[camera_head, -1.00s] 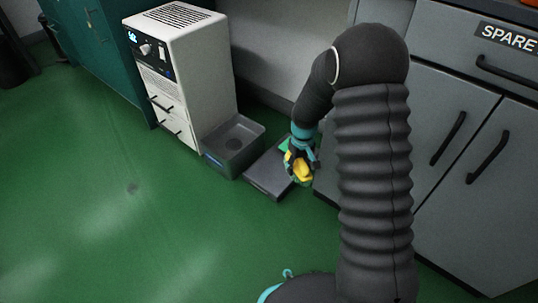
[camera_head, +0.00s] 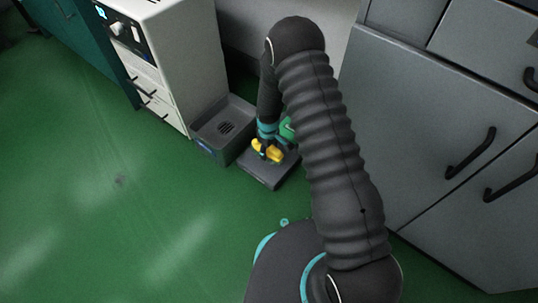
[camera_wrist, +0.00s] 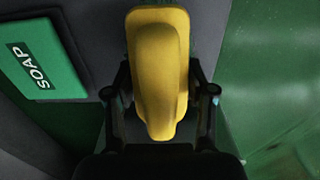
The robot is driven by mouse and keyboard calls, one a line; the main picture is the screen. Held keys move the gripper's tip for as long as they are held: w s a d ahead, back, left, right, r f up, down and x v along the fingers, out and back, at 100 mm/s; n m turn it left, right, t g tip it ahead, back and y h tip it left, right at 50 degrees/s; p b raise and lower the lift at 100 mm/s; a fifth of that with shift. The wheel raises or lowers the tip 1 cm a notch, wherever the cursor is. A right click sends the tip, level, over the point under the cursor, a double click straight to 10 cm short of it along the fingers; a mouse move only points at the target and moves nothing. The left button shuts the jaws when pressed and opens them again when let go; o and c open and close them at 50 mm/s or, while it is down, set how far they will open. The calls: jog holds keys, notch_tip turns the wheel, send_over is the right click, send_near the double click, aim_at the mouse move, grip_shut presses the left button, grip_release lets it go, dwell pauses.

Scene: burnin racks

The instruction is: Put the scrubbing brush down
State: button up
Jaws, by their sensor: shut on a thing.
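My gripper (camera_wrist: 160,108) is shut on the yellow scrubbing brush (camera_wrist: 160,70), with one finger on each side of it in the wrist view. In the head view the brush (camera_head: 267,151) is low, over the dark flat platform (camera_head: 262,178) on the floor. I cannot tell whether the brush touches the platform. A green block labelled SOAP (camera_wrist: 42,62) lies beside the brush on the left of the wrist view. It also shows in part behind my gripper in the head view (camera_head: 287,128).
A grey basin (camera_head: 213,148) with a drain stands left of the platform, against a white machine (camera_head: 180,60) with drawers. Grey cabinets (camera_head: 450,130) with black handles stand at the right. The green floor (camera_head: 110,210) at the left is clear.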

aim_at(269, 155)
jog(key=shift+f, duration=1.95)
jog(key=shift+f+b, duration=0.1)
jog(key=shift+b, duration=0.25)
jog(key=o, duration=1.2)
notch_tip(269, 155, up, 12)
jog(key=shift+r+p, duration=0.15)
jog(key=shift+p, duration=0.65)
jog(key=shift+s, duration=0.1)
